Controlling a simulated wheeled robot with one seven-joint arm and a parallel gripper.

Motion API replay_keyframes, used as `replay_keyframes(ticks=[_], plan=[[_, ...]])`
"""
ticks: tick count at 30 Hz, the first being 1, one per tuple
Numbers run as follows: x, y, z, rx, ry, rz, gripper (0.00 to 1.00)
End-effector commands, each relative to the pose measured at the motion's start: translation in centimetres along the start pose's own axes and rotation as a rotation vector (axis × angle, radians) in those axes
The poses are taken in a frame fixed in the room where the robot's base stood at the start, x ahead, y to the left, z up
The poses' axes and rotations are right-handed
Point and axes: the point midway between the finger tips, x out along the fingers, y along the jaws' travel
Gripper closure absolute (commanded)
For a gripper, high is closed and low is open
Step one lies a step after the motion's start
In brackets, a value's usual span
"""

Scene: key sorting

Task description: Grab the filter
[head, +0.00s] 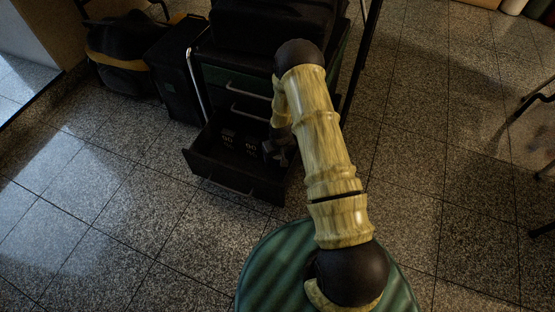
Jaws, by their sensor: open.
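An open dark drawer (226,189) sticks out at the bottom of a dark cabinet. Small dark items with pale markings lie inside it, one at the left (228,136) and one nearer my gripper (251,147). They are too small and dim to tell whether either is the filter. My gripper (278,158) is open and points down over the right part of the drawer, just right of these items. No contact can be made out. My arm hides the drawer's right end.
Two closed drawers with metal handles (247,91) sit above the open one. A dark bag with a yellow band (121,62) and a black box (172,62) stand to the left. Tiled floor (120,225) is free at the front left and right. Chair legs (538,100) show at the right edge.

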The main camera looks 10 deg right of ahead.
Motion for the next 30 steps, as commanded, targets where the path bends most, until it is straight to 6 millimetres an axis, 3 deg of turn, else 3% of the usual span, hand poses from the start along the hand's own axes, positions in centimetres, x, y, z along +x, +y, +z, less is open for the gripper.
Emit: replay_keyframes(ticks=[8, 16, 30], plan=[[-0.02, 0.00, 0.01, 0.000, 0.000, 0.000, 0.28], [-0.02, 0.00, 0.01, 0.000, 0.000, 0.000, 0.76], [-0.92, 0.00, -0.14, 0.000, 0.000, 0.000, 0.76]])
